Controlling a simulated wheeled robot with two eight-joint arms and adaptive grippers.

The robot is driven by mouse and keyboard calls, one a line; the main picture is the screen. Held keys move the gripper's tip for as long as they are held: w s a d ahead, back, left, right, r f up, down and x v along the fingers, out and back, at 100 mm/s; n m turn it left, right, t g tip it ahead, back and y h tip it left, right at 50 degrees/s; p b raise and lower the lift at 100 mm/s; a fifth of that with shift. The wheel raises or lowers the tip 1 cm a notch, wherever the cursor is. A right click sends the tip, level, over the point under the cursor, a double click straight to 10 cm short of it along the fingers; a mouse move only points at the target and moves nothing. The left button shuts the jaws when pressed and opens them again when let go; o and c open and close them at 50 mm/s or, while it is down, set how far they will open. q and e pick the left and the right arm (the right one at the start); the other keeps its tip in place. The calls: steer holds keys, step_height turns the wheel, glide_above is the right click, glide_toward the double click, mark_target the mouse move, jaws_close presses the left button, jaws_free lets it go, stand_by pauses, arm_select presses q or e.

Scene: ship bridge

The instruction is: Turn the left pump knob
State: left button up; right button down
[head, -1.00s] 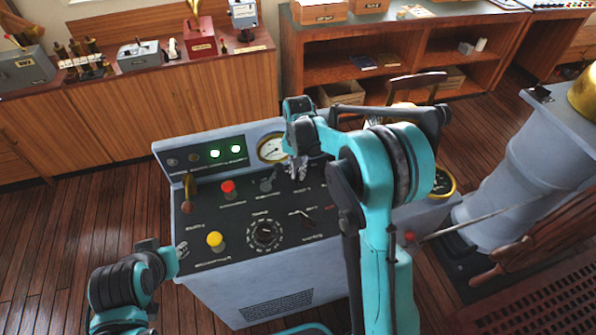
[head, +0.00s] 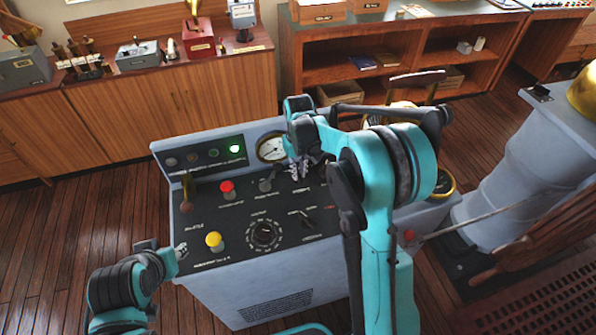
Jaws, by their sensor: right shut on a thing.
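The grey console with a black sloping panel (head: 215,250) stands before me. Its labels are too small to read, so I cannot tell by text which knob is the left pump knob. A small dark knob (head: 266,185) sits on the upper panel. My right gripper (head: 298,170) is down at the panel just right of it, shut on a panel knob that its fingers and arm mostly hide. A row of indicator lamps lies above, with one lit green (head: 234,149). My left gripper (head: 181,250) is by the console's left edge, apart from the controls; its fingers are unclear.
The panel also has a red button (head: 227,188), a yellow button (head: 214,240), a round dial (head: 264,234) and a brass lever (head: 187,190). A pressure gauge (head: 271,149) stands behind my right gripper. My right arm covers the console's right part.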

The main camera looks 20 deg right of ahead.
mark_target(299, 174)
steer(key=shift+d+n, duration=0.1)
steer(key=shift+n, duration=2.1)
steer(key=c, duration=1.6)
jaws_free()
step_height(299, 174, up, 12)
